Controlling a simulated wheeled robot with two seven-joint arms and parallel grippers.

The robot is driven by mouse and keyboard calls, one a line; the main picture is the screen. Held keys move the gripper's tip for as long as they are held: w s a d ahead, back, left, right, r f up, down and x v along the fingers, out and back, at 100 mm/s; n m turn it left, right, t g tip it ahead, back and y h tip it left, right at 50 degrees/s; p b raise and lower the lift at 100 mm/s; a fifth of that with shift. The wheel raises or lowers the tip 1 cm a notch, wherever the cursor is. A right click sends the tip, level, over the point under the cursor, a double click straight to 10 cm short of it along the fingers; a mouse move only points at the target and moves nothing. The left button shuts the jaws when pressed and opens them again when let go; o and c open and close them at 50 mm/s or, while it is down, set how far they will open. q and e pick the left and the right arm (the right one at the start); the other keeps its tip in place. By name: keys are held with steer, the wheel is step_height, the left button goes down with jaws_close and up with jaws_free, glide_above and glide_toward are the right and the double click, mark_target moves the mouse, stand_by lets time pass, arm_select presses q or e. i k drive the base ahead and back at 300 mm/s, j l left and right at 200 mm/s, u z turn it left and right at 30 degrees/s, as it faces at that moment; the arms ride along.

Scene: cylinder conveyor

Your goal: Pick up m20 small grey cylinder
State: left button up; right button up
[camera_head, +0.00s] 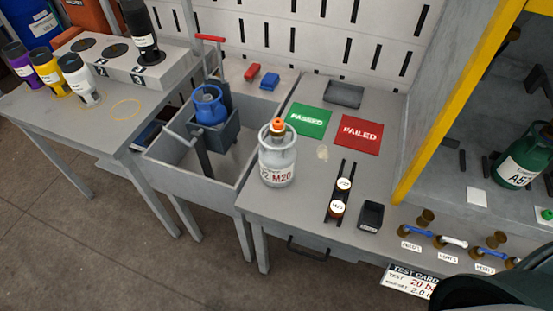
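The small grey cylinder marked M20 (277,170) stands upright on the grey workbench (300,222), near its left edge. It has a pale grey body, a ring-shaped guard at the top and an orange cap on its valve. Nothing is touching it from above. Neither of my grippers can be made out in the head view. A dark rounded shape fills the bottom right corner, and I cannot tell what it is.
Left of the cylinder is a grey basin (165,155) holding a blue cylinder (209,106). A green PASSED mat (308,120), red FAILED mat (359,134) and black rack (341,190) lie right of it. A yellow post (445,100) rises further right.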

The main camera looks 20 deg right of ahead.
mark_target(278, 158)
steer(key=j+z, duration=0.15)
steer(key=j, duration=0.5)
steer(key=i+j+z, duration=0.2)
steer(key=j, duration=0.5)
steer(key=k+j+z, duration=0.15)
steer(key=j, duration=0.5)
steer(key=j+z, duration=0.15)
steer(key=j, duration=0.5)
steer(key=k+j+z, duration=0.2)
steer(key=j, duration=0.45)
